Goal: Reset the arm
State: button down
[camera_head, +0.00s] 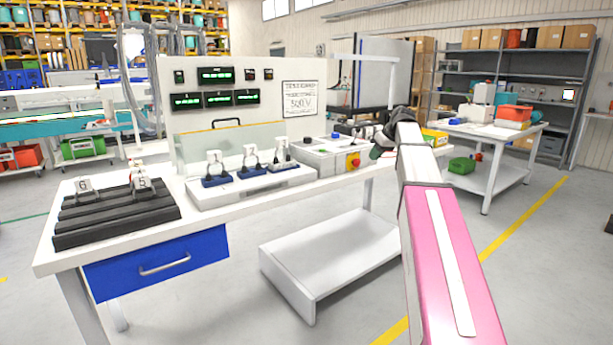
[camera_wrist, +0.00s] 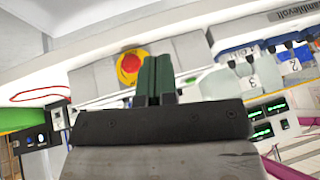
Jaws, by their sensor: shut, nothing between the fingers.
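My arm reaches up from the lower right in the head view, over the right end of the white workbench (camera_head: 345,178). My gripper (camera_head: 377,150) is at its far end, small and partly hidden by the arm. In the wrist view my gripper (camera_wrist: 155,78) shows two dark green fingers pressed together with nothing between them. A red emergency button on a yellow base (camera_wrist: 130,66) lies just beyond the fingers there. That button also shows on the bench in the head view (camera_head: 353,161).
A white test station (camera_head: 238,140) with green displays and numbered plugs in blue sockets (camera_head: 250,168) stands on the bench. A black ribbed rack (camera_head: 115,212) with two numbered pieces is at the left. A second table (camera_head: 490,133) stands at the right. Open floor lies between.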

jog(key=s+a+f+m+g+h, duration=0.15)
jog(key=s+f, duration=0.25)
jog(key=f, duration=0.4)
jog(key=s+a+f+m, duration=0.15)
jog(key=s+f, duration=0.25)
jog(key=f, duration=0.5)
jog(key=s+a+f+m+h, duration=0.1)
jog(key=s+a+f, duration=0.1)
jog(key=s+f, duration=0.45)
jog(key=s+a+f+m+g+h, duration=0.2)
jog(key=s+f+m+h, duration=0.1)
jog(key=s+f, duration=1.4)
jog(key=shift+a+f, duration=0.15)
jog(key=shift+f, duration=0.55)
